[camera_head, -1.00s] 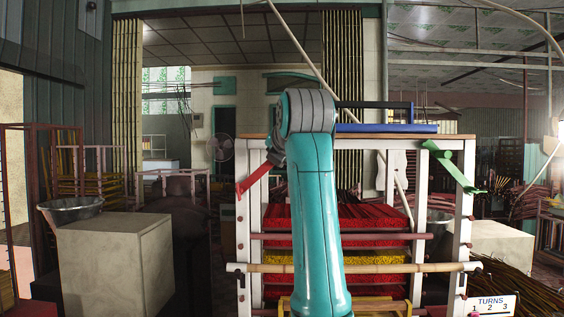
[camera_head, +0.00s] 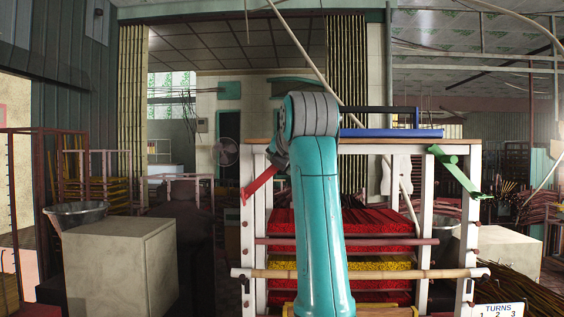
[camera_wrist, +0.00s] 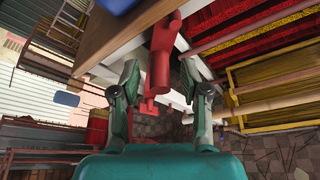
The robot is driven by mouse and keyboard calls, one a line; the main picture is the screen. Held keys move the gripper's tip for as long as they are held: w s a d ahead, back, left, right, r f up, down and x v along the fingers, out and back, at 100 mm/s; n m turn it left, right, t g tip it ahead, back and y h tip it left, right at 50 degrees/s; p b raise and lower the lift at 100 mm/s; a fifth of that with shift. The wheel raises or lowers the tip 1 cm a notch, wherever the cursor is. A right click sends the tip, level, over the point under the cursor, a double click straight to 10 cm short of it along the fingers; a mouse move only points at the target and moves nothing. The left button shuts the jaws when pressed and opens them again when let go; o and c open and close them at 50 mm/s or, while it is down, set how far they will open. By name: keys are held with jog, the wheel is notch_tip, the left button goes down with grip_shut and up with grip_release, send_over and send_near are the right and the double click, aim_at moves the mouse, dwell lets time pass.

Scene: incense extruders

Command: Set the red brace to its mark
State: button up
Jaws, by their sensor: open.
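The red brace (camera_head: 259,184) slants down to the left beside the rack's left front post in the head view. In the wrist view the red brace (camera_wrist: 161,58) hangs below the wooden top edge, with its lower end between my fingers. My gripper (camera_wrist: 160,82) is open, one finger on each side of the brace, with gaps showing on both sides. In the head view my teal arm hides most of my gripper. I cannot make out a mark for the brace.
The white-posted rack (camera_head: 432,235) holds red and yellow bundles. A green brace (camera_head: 455,172) is at its right post and a blue object (camera_head: 390,133) on top. A bamboo pole (camera_head: 390,274) crosses the front. A pale block (camera_head: 120,268) stands at left.

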jog(key=v, duration=1.1)
jog(key=shift+s, duration=0.35)
